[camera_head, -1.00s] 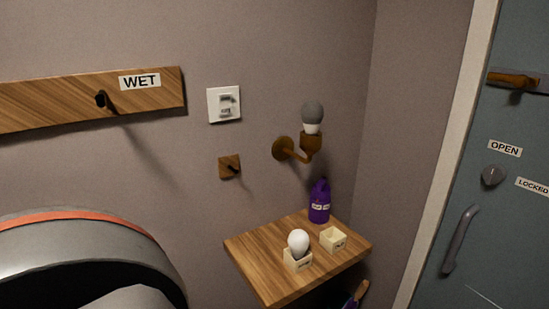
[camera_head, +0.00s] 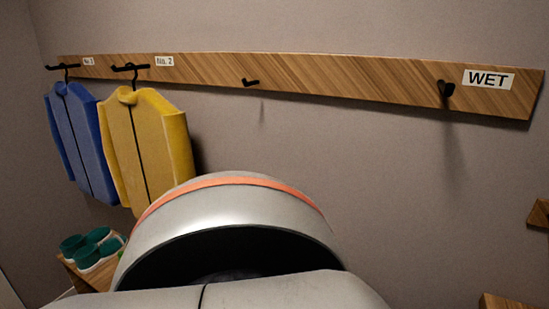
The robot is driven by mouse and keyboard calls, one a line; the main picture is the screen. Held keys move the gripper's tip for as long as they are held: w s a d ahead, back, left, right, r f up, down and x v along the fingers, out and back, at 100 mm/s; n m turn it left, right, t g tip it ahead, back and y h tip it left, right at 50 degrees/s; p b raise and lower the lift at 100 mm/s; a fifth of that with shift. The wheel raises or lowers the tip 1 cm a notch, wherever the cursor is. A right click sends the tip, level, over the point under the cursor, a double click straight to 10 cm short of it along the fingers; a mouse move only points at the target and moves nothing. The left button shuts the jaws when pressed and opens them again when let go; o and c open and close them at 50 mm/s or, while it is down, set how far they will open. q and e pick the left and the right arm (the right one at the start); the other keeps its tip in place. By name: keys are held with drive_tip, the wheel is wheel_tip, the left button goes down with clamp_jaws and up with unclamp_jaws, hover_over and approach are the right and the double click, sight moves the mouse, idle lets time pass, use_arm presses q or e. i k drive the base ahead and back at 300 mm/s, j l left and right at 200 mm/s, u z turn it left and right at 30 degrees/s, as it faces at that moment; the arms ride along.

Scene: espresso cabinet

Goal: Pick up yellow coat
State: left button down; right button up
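The yellow coat (camera_head: 151,143) hangs on a black hanger under the label "No. 2" on a wooden wall rail, in the left part of the head view. It has a dark line down its front. Its lower right part is hidden behind a large grey rounded part of my own body with an orange band. A blue coat (camera_head: 82,140) hangs just left of it. Neither of my grippers shows in the view.
The wooden rail (camera_head: 330,79) runs across the wall, with an empty hook (camera_head: 250,83) in the middle and another hook (camera_head: 445,91) beside the "WET" label (camera_head: 488,79). Green shoes (camera_head: 92,248) stand on a low wooden surface at lower left.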

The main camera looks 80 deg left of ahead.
sight(148, 149)
drive_tip(key=u, duration=3.45)
